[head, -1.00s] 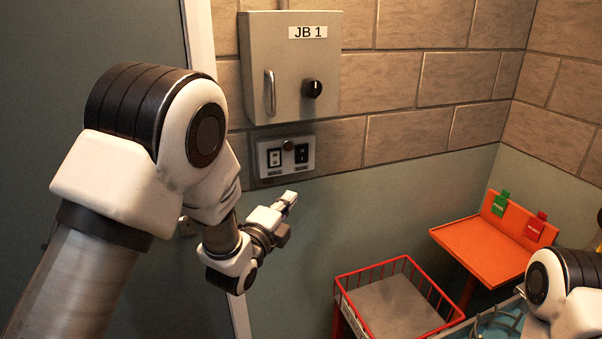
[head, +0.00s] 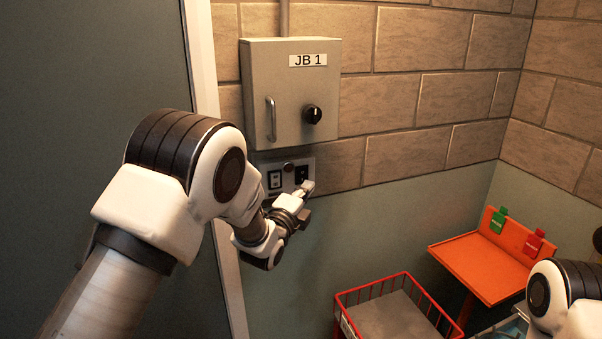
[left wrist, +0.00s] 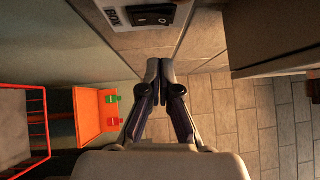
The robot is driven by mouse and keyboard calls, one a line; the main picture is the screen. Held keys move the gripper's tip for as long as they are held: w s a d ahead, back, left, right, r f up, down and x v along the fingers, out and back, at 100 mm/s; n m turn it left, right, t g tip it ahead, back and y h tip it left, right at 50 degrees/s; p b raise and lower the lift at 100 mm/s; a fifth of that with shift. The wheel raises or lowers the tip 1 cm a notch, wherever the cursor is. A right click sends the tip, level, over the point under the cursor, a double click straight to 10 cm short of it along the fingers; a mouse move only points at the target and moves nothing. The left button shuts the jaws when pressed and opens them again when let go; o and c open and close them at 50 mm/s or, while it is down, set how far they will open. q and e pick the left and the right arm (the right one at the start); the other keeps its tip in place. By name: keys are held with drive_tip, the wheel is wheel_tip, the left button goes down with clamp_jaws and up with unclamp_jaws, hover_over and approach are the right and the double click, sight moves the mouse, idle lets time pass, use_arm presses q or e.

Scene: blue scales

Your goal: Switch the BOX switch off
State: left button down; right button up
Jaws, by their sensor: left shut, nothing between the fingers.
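The switch panel (head: 262,186) is a small grey plate on the wall under the grey JB 1 box. The tips also show in the wrist view (left wrist: 159,68). My right gripper is out of view.
The JB 1 box (head: 265,70) with handle and black knob juts from the brick wall above the panel. A door stands at left. A red wire basket (head: 372,291) and an orange table (head: 470,258) with green and red tags are lower right.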

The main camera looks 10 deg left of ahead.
sight(307, 172)
use_arm(q)
drive_tip(key=w, duration=0.1)
drive_tip(key=w+a+p, duration=0.1)
drive_tip(key=w+a, duration=0.1)
drive_tip(key=shift+w+r, duration=0.25)
drive_tip(key=shift+r, duration=0.1)
drive_tip(key=shift+w+a, duration=0.15)
drive_tip(key=shift+w, duration=0.05)
